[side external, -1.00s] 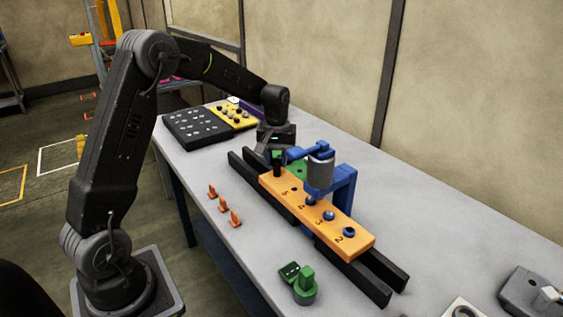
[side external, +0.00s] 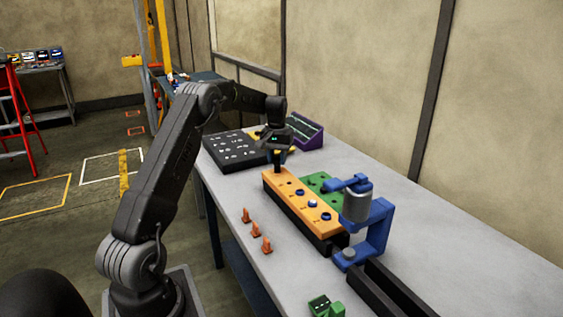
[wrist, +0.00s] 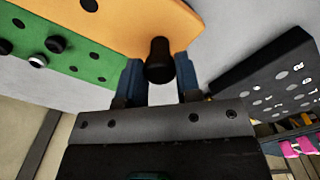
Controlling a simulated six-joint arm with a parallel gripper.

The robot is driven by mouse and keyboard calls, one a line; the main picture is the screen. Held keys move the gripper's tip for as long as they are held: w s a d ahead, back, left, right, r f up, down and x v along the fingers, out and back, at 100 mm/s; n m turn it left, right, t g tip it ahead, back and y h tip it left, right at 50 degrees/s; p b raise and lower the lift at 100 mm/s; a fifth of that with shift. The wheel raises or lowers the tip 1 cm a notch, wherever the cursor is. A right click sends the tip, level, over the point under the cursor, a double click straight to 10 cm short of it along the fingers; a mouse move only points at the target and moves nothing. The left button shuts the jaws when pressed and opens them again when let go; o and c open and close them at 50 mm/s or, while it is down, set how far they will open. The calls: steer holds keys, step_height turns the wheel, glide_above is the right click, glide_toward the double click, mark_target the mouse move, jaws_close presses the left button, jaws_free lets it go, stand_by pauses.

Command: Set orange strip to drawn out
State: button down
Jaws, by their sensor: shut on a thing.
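The orange strip (side external: 305,214) lies on the black rails (side external: 392,292). It stands at their far end, and the near length of the rails is bare. Several holes, some with blue rings, run along its top. My gripper (side external: 278,155) is shut on the black knob at the strip's far end. In the wrist view my gripper's blue fingers (wrist: 158,78) stand either side of the black knob (wrist: 159,58), with the orange strip (wrist: 140,22) behind it. The blue clamp stand (side external: 378,222) with a grey cylinder stands beside the strip's near end.
A green plate (side external: 318,182) lies right behind the strip. A black panel (side external: 235,147) and a purple box (side external: 304,131) stand beyond my gripper. Small orange clips (side external: 255,230) stand left of the strip. A green part (side external: 322,306) lies near the front edge.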

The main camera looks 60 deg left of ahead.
steer(key=shift+a, duration=0.4)
steer(key=c, duration=1.2)
jaws_free()
steer(key=o, duration=0.4)
steer(key=shift+d, duration=0.1)
step_height(320, 180, up, 14)
steer(key=shift+f, duration=0.1)
